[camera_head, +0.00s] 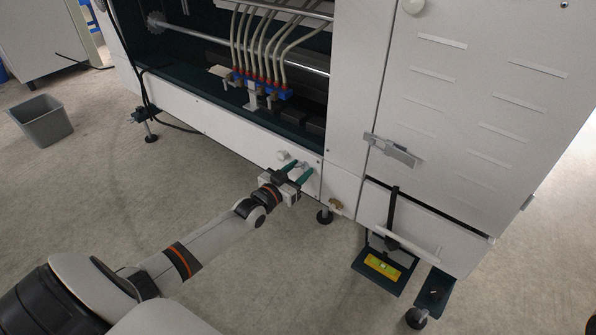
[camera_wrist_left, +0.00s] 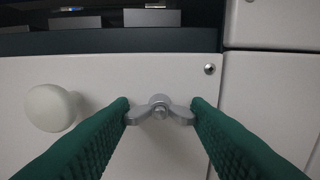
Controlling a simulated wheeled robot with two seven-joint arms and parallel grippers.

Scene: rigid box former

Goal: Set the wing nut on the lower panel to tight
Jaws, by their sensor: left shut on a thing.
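The wing nut (camera_wrist_left: 160,108) is a grey metal part with two wings, on the white lower panel (camera_wrist_left: 120,75) of the machine. In the left wrist view its wings lie roughly level, drooping slightly to each side. My left gripper (camera_head: 299,169) reaches the lower panel in the head view. Its green fingers (camera_wrist_left: 160,112) stand on either side of the wing nut and touch the wing tips, shut on it. The nut is mostly hidden by the fingers in the head view. My right gripper is not in view.
A white round knob (camera_wrist_left: 50,108) sits left of the wing nut. A small screw (camera_wrist_left: 210,69) is at the panel's upper right. A levelling foot (camera_head: 324,216) stands below the panel. A grey bin (camera_head: 41,120) stands on the floor at left; the floor before the machine is clear.

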